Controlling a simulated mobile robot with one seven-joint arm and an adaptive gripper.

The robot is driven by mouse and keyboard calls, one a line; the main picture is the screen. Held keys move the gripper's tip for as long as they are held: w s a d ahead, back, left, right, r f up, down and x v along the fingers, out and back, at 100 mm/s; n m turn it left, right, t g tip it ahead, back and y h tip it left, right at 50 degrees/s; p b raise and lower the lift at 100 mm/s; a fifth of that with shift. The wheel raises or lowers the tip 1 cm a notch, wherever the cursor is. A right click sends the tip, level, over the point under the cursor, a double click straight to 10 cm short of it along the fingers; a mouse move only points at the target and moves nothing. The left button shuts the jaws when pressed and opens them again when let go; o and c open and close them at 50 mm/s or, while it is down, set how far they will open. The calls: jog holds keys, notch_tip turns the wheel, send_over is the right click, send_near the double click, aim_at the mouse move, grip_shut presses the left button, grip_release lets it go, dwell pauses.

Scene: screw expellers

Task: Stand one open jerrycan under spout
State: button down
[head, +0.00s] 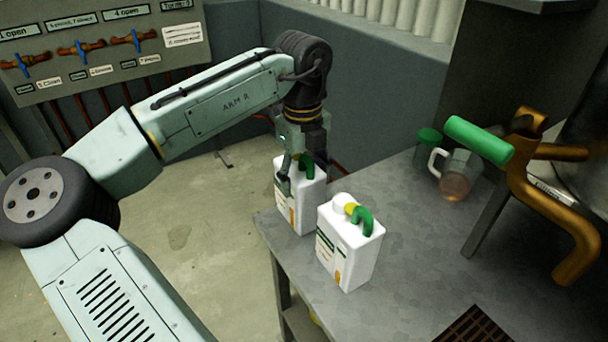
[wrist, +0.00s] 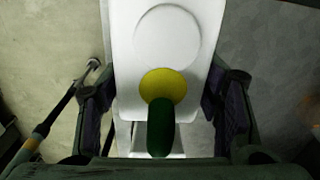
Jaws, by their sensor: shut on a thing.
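Two white jerrycans with green handles are at the left end of the grey table (head: 395,250). My gripper (head: 301,178) is shut on the farther jerrycan (head: 297,212), close to the table's left edge; I cannot tell whether its base touches the table. In the wrist view this jerrycan (wrist: 128,60) sits between the two fingers (wrist: 160,108), with a round white top, a yellow disc and a green handle. The nearer jerrycan (head: 347,250) stands upright, with a white round top and a yellow part by its handle. The brass spout (head: 573,235) bends down at the right.
A green lever (head: 478,139) is on the brass pipework. A clear jug (head: 458,176) and a green-lidded container (head: 427,148) stand at the back of the table. A brown grate (head: 474,331) is at the front. The table's middle is clear.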

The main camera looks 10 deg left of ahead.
jog(key=shift+f, duration=0.1)
jog(key=shift+c, duration=2.4)
grip_release()
notch_tip(320, 180, up, 12)
jog(key=shift+s+a+r, duration=0.1)
jog(key=shift+r, duration=0.05)
